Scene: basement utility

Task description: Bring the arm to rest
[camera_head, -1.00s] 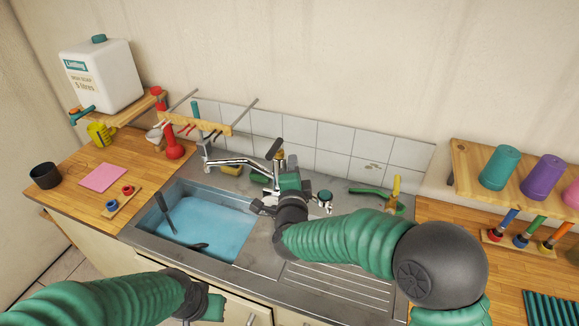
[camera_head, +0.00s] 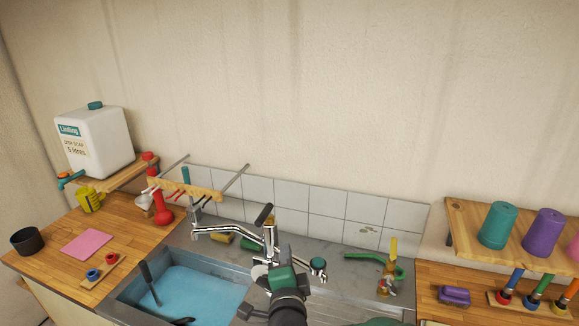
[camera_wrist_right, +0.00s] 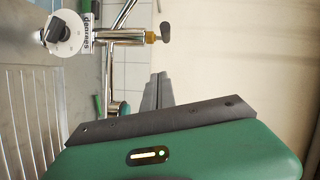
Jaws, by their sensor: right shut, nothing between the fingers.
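My right gripper (camera_head: 284,256) is at the lower middle of the head view, in front of the chrome tap (camera_head: 268,240), with its green housing facing up. In the right wrist view its grey fingers (camera_wrist_right: 158,90) are together with nothing between them. The tap also shows in the wrist view (camera_wrist_right: 122,38), beside the fingers and apart from them in that picture. Part of my right arm is cut off by the lower edge of the head view. My left gripper is not in view.
The sink (camera_head: 128,296) holds blue water and dark-handled utensils. A pink cloth (camera_head: 87,244), a black cup (camera_head: 27,240) and a white soap canister (camera_head: 93,145) are at left. Cups stand on the right shelf (camera_head: 462,222). A yellow-handled valve (camera_head: 388,275) stands right of the tap.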

